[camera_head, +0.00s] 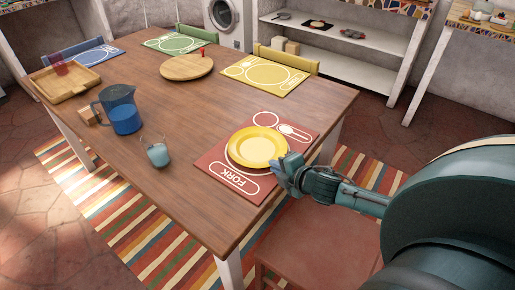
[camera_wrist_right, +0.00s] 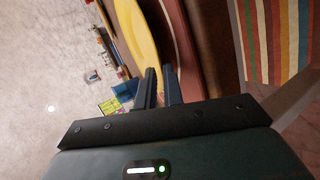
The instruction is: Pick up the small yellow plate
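The small yellow plate (camera_head: 257,146) lies on the red placemat (camera_head: 216,176) at the near right side of the wooden table. My right gripper (camera_head: 281,168) is at the plate's near right edge. In the right wrist view, the plate (camera_wrist_right: 136,28) runs down to the fingertips of my right gripper (camera_wrist_right: 160,72). The fingers are close together, with the rim appearing to sit between them. The plate looks flat on the mat. My left gripper is not in view.
A glass (camera_head: 157,153) and a blue pitcher (camera_head: 121,110) stand left of the placemat. A wooden tray (camera_head: 66,90), a round board (camera_head: 187,67) and other placemats are farther back. A wooden chair (camera_head: 310,245) is at the near side. The table's middle is clear.

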